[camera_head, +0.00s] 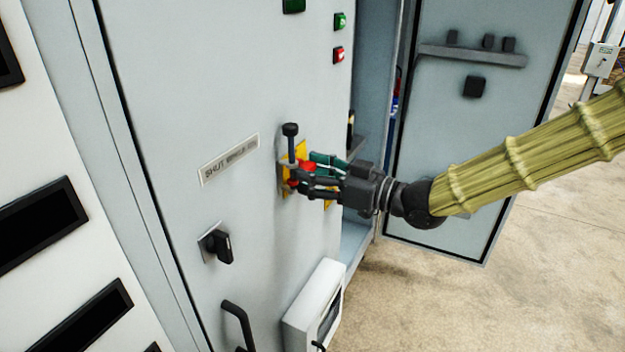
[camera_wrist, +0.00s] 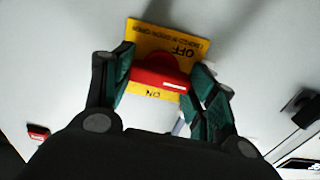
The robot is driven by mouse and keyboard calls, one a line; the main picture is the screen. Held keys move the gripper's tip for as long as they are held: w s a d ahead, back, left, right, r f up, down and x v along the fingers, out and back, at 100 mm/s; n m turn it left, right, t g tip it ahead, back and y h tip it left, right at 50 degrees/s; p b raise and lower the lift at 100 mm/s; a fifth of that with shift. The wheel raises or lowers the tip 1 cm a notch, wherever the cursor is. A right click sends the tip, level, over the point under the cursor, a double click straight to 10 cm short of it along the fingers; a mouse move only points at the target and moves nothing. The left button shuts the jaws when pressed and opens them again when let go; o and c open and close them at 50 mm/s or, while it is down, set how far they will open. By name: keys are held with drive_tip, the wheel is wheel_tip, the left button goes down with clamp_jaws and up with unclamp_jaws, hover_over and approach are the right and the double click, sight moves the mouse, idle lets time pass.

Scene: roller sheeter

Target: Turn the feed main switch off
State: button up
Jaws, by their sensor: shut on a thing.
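The feed main switch is a red rotary handle (camera_wrist: 158,72) on a yellow plate (camera_wrist: 150,33) on the grey cabinet front. In the wrist view the plate reads OFF at the top, upside down, and ON below the handle. The handle lies roughly crosswise between the fingers. My gripper (camera_wrist: 161,70) has its green-padded fingers closed on the handle's two sides. In the head view my gripper (camera_head: 303,171) reaches the switch from the right, and its fingers partly cover the red handle (camera_head: 308,166) and the yellow plate (camera_head: 301,151).
A black round-topped lever (camera_head: 290,130) stands beside the plate. A black knob (camera_head: 222,245) and a white box (camera_head: 315,303) sit lower on the cabinet. An open cabinet door (camera_head: 440,140) stands behind my arm. Green (camera_head: 340,20) and red (camera_head: 338,55) buttons are above.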

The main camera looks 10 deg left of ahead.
drive_tip(key=shift+n, duration=0.3)
idle(0.4)
drive_tip(key=o, duration=1)
drive_tip(key=v, duration=1.2)
